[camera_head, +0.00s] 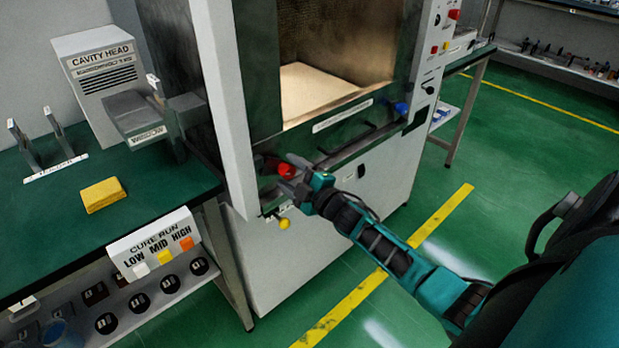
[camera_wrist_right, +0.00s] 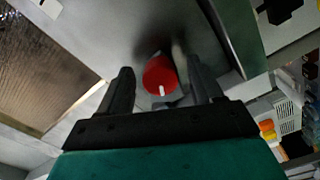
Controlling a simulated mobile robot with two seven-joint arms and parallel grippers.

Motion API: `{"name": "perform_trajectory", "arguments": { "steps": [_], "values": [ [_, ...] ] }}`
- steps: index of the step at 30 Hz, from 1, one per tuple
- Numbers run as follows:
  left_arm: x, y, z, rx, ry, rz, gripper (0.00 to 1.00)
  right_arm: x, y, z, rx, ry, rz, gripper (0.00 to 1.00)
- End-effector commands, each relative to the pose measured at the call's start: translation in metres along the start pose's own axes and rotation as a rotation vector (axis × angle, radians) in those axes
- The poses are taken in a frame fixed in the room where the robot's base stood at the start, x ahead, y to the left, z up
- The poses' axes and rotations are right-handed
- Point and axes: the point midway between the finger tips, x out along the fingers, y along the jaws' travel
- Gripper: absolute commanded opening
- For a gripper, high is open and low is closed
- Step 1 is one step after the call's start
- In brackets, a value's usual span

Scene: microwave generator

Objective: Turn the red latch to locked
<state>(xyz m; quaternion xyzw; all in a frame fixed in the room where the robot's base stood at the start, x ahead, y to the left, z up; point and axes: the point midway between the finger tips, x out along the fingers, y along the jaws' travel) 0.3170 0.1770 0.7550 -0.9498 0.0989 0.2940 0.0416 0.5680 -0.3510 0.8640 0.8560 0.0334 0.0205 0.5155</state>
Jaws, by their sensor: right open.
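The red latch (camera_head: 287,170) is a round red knob on the front of the microwave cabinet, below the lit cavity opening. In the right wrist view the red latch (camera_wrist_right: 160,76) shows as a red disc with a short white mark at its lower edge. My right gripper (camera_head: 291,174) is at the latch in the head view. In the wrist view my right gripper (camera_wrist_right: 160,82) is open, its two dark fingers on either side of the latch. I cannot tell whether a finger touches it. My left gripper is not in view.
A yellow knob (camera_head: 284,223) hangs below the latch, and a blue knob (camera_head: 401,107) sits to the right. A bench (camera_head: 60,225) with a yellow sponge-like block (camera_head: 103,194) and a "CURE RUN" sign (camera_head: 152,243) stands left. The green floor at right is open.

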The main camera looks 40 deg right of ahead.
Motion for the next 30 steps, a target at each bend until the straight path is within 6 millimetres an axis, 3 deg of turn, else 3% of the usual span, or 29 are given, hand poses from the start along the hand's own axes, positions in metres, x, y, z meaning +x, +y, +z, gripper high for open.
{"name": "perform_trajectory", "arguments": {
  "steps": [18, 30],
  "values": [
    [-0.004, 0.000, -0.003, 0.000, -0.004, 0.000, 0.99, -0.106, -0.001, 0.001, 0.000, -0.003, -0.003, 0.66],
    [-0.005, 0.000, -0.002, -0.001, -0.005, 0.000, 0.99, -0.121, 0.000, 0.001, -0.001, -0.002, -0.001, 0.66]
  ]
}}
